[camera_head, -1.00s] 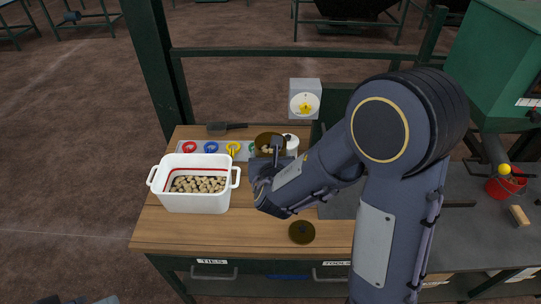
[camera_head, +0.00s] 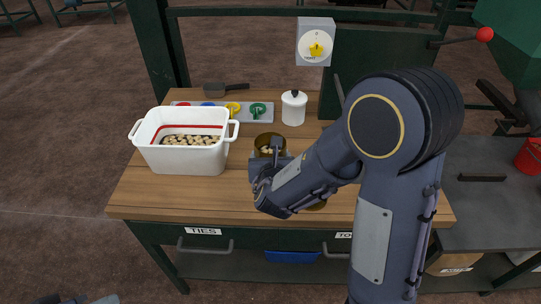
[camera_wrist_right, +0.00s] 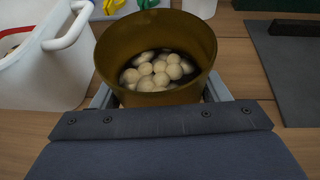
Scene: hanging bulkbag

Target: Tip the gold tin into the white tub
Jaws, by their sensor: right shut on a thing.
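The gold tin (camera_head: 264,139) stands upright on or just above the wooden bench, right of the tub; I cannot tell if it touches. In the right wrist view the tin (camera_wrist_right: 125,45) holds several pale round pieces. My right gripper (camera_head: 275,153) is shut on the tin, with a finger on each side (camera_wrist_right: 158,93). The white tub (camera_head: 187,158) has two handles, a red line inside and pale brown pieces in it. The tub's wall and handle also show at the left of the right wrist view (camera_wrist_right: 35,75).
A white lidded jar (camera_head: 294,108) stands behind the tin. A grey dial box (camera_head: 315,42) stands above.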

